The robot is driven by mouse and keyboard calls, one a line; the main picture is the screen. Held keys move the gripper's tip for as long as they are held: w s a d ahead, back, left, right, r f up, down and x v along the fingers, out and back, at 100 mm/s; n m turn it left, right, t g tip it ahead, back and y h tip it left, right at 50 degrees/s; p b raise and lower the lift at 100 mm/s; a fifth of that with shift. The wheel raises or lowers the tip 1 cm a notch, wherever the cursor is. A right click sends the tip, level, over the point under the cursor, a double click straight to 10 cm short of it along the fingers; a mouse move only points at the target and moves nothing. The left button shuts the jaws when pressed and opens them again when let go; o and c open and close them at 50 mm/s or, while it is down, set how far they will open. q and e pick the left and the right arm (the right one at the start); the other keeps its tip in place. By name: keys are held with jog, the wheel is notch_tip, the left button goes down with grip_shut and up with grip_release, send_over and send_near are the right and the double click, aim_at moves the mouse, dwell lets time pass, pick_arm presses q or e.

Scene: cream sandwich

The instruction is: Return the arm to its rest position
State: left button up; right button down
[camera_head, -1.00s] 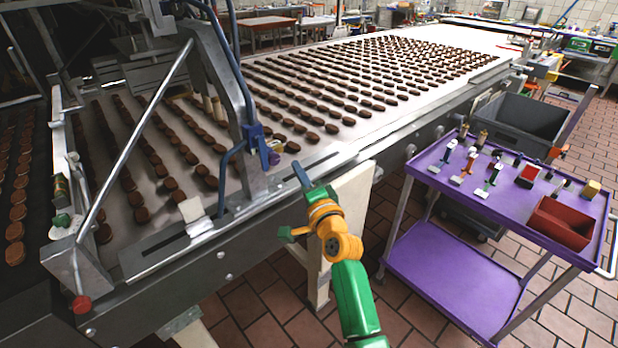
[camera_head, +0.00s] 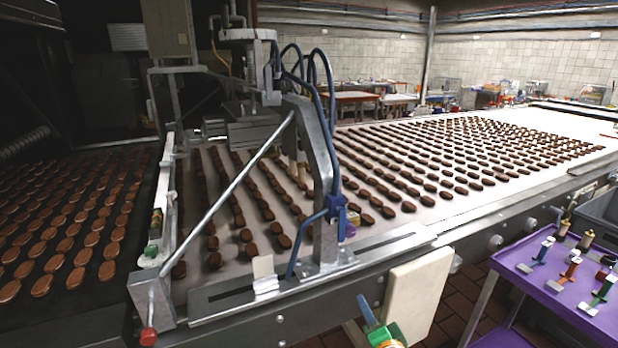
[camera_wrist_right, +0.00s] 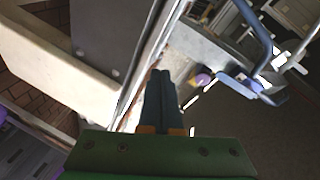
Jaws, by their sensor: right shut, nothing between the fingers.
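My right gripper (camera_head: 368,312) shows at the bottom of the head view, low in front of the conveyor's near side and beside a cream panel (camera_head: 418,292). In the right wrist view its two dark fingers (camera_wrist_right: 160,78) lie together, shut, with nothing between them. The metal side of the machine and the cream panel (camera_wrist_right: 70,60) show close around the fingers there. Most of my right arm is below the head view's edge. My left gripper is not in view.
The conveyor (camera_head: 470,208) carries many dark sandwiches. A metal frame with blue hoses (camera_head: 325,170) stands over it. A purple cart (camera_head: 560,300) with several tools is at the right. A red knob (camera_head: 148,337) sticks out at the near left corner.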

jog(key=s+a+f+n+g, duration=0.1)
jog(key=s+f+n+g, duration=0.1)
jog(key=s+f, duration=0.45)
jog(key=s+f+n+g, duration=0.3)
jog(key=f, duration=0.7)
jog(key=s+a+f+n+g, duration=0.1)
jog(key=s+f+n+g, duration=0.1)
jog(key=s+f, duration=0.45)
jog(key=s+d+f+n+g, duration=0.1)
jog(key=s+f+n+g, duration=0.1)
jog(key=s+f, duration=0.3)
jog(key=s+d+f+n+g, duration=0.2)
jog(key=s+f, duration=0.3)
jog(key=s, duration=0.8)
jog(key=s+d+f+n+g+h, duration=0.1)
jog(key=s+d+f+n+g, duration=0.1)
jog(key=s, duration=0.7)
notch_tip(320, 180, down, 3)
jog(key=shift+s+r+n+g, duration=0.1)
jog(key=shift+s+n+g, duration=0.3)
jog(key=shift+n+g, duration=0.55)
jog(key=shift+w+d, duration=0.1)
